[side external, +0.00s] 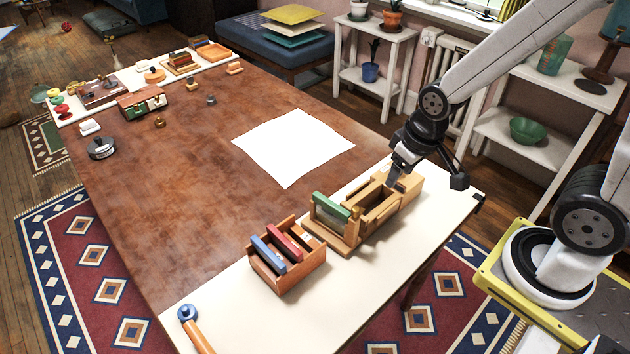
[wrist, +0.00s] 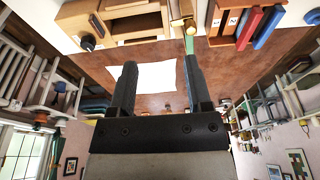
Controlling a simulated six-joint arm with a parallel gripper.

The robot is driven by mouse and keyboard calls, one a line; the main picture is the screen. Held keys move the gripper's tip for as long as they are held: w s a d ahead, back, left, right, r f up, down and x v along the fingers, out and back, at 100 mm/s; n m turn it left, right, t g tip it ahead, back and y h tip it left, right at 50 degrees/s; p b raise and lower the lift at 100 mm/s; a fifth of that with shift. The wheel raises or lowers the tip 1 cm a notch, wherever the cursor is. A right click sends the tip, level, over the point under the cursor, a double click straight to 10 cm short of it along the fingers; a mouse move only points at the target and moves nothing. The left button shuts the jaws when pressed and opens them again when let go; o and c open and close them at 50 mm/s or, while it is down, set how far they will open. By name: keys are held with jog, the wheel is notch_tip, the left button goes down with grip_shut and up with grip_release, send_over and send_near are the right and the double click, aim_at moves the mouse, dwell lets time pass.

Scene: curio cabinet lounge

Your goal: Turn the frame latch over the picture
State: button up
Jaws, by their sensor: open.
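A wooden stand with an upright, pale, glassy panel (side external: 331,216) and a green top bar (side external: 332,205) is on the near white strip of the table. It looks like the picture frame, but I cannot make out its latch for certain. In the wrist view a green strip (wrist: 191,44) shows beside a small brass-coloured piece (wrist: 190,27), partly behind one finger. My gripper (side external: 394,181) is over the wooden box right of the panel, with its fingertips near the box top. In the wrist view my gripper (wrist: 160,66) has its fingers apart, with nothing between them.
An open wooden box (side external: 373,201) adjoins the panel. A wooden rack (side external: 264,272) with blue and red bars stands left of it. A white sheet (side external: 293,146) lies on the brown table. A wooden-handled tool (side external: 192,325) lies at the near edge. The table's middle is mostly clear.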

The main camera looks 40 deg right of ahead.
jog(key=f, duration=0.1)
jog(key=m+g+y, duration=0.2)
jog(key=m+y, duration=1.6)
send_near(356, 208)
jog(key=shift+a, duration=1.15)
jog(key=shift+a, duration=0.15)
jog(key=shift+a, duration=3.8)
grip_shut()
